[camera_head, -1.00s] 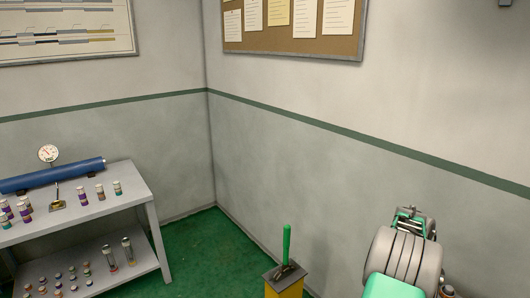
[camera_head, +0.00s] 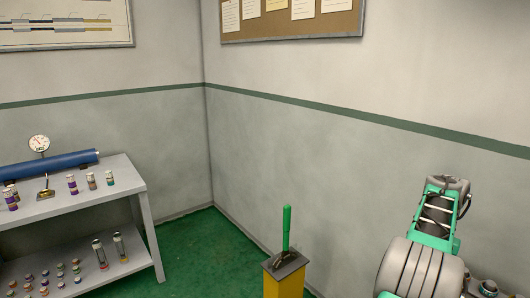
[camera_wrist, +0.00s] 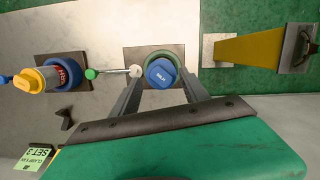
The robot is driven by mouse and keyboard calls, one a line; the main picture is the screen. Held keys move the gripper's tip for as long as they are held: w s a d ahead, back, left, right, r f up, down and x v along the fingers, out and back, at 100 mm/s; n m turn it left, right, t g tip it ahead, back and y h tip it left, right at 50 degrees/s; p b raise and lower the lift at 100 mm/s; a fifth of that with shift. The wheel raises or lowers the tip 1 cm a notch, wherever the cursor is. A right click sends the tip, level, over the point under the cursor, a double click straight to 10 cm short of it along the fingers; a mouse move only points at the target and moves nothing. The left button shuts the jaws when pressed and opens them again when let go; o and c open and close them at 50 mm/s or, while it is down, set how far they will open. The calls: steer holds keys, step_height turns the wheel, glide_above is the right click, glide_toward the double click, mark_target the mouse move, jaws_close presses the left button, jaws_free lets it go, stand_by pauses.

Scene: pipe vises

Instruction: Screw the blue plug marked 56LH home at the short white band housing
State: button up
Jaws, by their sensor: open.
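In the wrist view, a blue plug (camera_wrist: 161,72) with white lettering, too small to read surely, sits in a round green-rimmed fitting on a dark square plate (camera_wrist: 133,54). My gripper (camera_wrist: 162,90) is open, with its two grey fingers reaching toward the plug from either side. I cannot tell whether they touch it. To the left, a pale housing with red lettering (camera_wrist: 69,73) stands in a blue ring, with a yellow part (camera_wrist: 29,80) at its outer end. I cannot make out a short white band for certain.
A lever with a green end (camera_wrist: 91,73) lies between the two plates. A yellow post (camera_head: 284,284) with a green handle (camera_head: 286,228) stands on the floor. A grey bench (camera_head: 95,196) at the left carries a blue pipe (camera_head: 50,169), a gauge (camera_head: 39,143) and several small cylinders.

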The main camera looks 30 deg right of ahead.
steer(key=shift+f+m+b, duration=0.4)
steer(key=shift+f+b, duration=0.15)
steer(key=shift+b, duration=0.5)
steer(key=shift+r+m+b, duration=0.15)
steer(key=shift+m+b, duration=0.25)
steer(key=shift+b, duration=0.05)
steer(key=shift+r, duration=0.45)
steer(key=shift+d+b+x, duration=0.1)
steer(key=shift+b+x, duration=0.35)
steer(key=shift+x, duration=0.15)
steer(key=shift+d+b+x, duration=0.15)
steer(key=shift+b+x, duration=0.25)
steer(key=shift+x, duration=0.2)
steer(key=shift+a, duration=0.2)
